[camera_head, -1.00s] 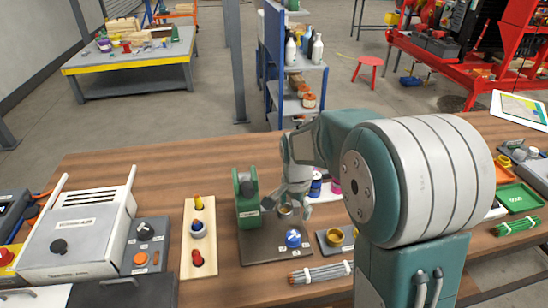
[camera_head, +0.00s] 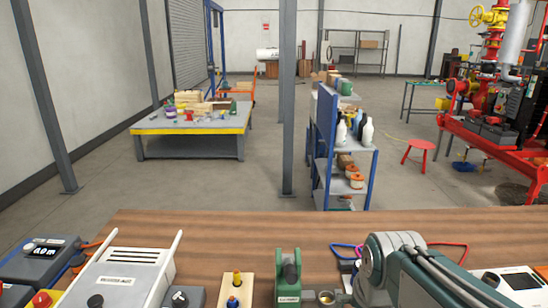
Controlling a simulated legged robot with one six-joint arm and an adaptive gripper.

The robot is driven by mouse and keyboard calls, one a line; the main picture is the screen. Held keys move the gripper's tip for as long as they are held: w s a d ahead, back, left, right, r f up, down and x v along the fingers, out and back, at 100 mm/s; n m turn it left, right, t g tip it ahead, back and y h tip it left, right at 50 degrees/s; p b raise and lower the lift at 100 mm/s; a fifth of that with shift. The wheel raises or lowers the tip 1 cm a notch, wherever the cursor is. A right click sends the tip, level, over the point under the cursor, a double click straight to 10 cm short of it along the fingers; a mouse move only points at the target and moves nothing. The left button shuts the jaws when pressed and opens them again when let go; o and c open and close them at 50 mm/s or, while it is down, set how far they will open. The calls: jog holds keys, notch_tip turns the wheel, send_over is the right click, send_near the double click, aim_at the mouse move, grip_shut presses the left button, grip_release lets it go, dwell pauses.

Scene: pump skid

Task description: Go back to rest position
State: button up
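My arm shows at the lower right of the head view, a grey and green joint low over the wooden bench (camera_head: 230,227). My gripper is not visible; it is out of the frame or hidden behind my arm. The green pump unit (camera_head: 288,277) stands upright on the bench left of my arm, with a small brass-coloured ring (camera_head: 326,297) beside it.
A white machine with two raised handles (camera_head: 125,275) and a dark meter box (camera_head: 40,258) stand at left. A wooden peg board (camera_head: 236,293) lies between. A shelf cart (camera_head: 345,155), a yellow-edged table (camera_head: 190,140) and a red stool (camera_head: 418,155) stand beyond. The bench's far strip is clear.

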jog(key=s+r+n+t, duration=0.2)
jog(key=s+n, duration=0.2)
jog(key=s, duration=0.4)
jog(key=shift+s, duration=0.4)
